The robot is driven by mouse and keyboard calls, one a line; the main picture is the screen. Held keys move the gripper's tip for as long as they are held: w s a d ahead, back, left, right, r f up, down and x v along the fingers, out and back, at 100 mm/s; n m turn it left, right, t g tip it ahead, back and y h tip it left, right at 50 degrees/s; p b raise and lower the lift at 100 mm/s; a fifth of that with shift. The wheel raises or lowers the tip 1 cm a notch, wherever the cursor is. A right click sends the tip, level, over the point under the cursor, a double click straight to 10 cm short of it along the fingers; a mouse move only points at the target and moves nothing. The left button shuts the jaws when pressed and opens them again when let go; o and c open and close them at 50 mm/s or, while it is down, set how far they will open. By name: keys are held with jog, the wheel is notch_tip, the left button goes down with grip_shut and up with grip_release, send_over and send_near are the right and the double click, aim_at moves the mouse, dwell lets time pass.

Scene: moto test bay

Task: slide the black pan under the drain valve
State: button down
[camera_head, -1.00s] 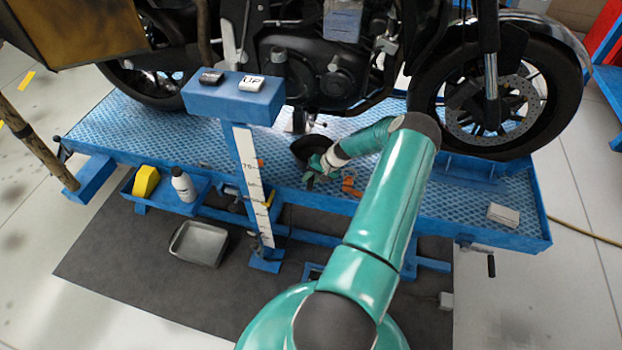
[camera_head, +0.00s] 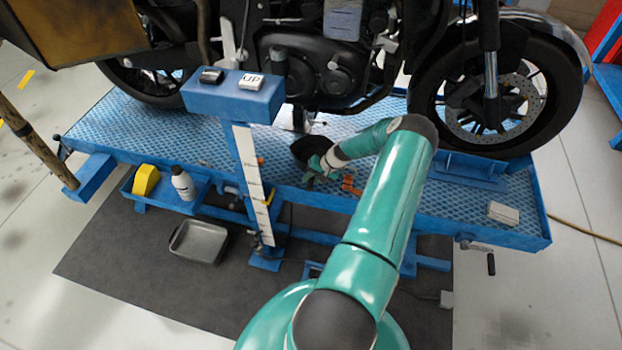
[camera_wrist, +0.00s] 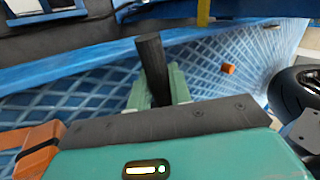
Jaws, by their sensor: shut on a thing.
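The black pan (camera_head: 309,149) rests on the blue lift deck below the motorcycle's engine, partly hidden by my gripper. My gripper (camera_head: 316,176) is at the pan's near side. In the wrist view, my gripper (camera_wrist: 160,92) is shut on an upright dark handle (camera_wrist: 150,62), which appears to be the pan's. The pan's bowl is not clear in that view. A small pale part (camera_head: 298,120) hangs under the engine just behind the pan, and it may be the drain valve. I cannot tell whether the pan is directly below it.
The motorcycle's engine (camera_head: 335,75) stands low over the deck (camera_head: 190,135). A blue post with a control box (camera_head: 235,98) rises left of my arm. An orange piece (camera_wrist: 228,69) lies on the deck. A grey tray (camera_head: 200,242) is on the floor mat. A white box (camera_head: 503,213) sits at right.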

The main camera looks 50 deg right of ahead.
jog(key=shift+f, duration=0.15)
jog(key=c, duration=1.2)
grip_release()
jog(key=v, duration=1.3)
jog(key=shift+s+d+r, duration=0.1)
jog(key=shift+s+r, duration=0.05)
jog(key=shift+r, duration=0.2)
